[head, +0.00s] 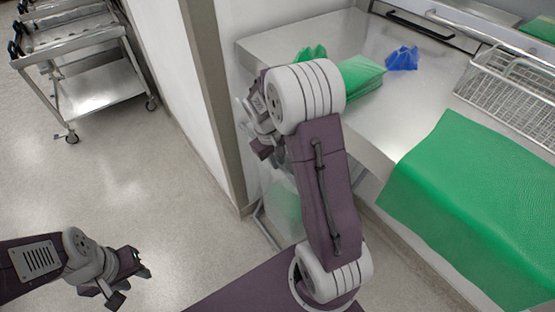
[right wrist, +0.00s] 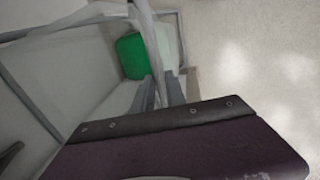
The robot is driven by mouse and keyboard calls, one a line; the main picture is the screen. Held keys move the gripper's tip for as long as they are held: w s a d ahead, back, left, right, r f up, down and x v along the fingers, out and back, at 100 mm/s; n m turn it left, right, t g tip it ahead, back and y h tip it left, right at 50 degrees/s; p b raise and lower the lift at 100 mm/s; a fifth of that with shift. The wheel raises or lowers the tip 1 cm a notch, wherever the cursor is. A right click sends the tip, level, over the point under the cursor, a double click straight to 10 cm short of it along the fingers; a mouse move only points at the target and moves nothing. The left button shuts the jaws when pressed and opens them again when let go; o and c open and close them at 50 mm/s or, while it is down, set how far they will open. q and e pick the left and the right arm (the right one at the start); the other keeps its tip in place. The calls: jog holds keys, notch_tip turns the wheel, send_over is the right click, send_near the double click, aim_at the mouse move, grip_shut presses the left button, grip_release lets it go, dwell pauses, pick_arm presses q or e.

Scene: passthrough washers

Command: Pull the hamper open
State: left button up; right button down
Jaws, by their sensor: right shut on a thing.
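The hamper (head: 284,212) stands low under the steel counter, seen in the head view as a pale greenish bag in a metal frame, partly hidden behind my right arm. In the right wrist view the hamper's grey frame (right wrist: 151,40) runs down between the fingers, with something green (right wrist: 132,57) inside. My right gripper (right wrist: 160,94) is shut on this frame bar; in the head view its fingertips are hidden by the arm. My left gripper (head: 130,283) is open and empty above the floor at the lower left.
The steel counter (head: 270,48) holds folded green cloths (head: 362,75), a crumpled blue cloth (head: 402,58), a wire basket (head: 505,85) and a large green drape (head: 470,205). A wall post (head: 217,100) stands left of the hamper. A steel cart (head: 95,88) is far left. The floor between is clear.

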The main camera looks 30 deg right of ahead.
jog(key=s+a+p, duration=0.2)
jog(key=a+p, duration=0.3)
jog(key=a, duration=2.8)
jog(key=shift+s, duration=0.3)
jog(key=c, duration=1.4)
grip_release()
jog(key=shift+o, duration=0.2)
notch_tip(320, 180, up, 9)
jog(key=a, duration=0.1)
jog(key=shift+a+p, duration=0.4)
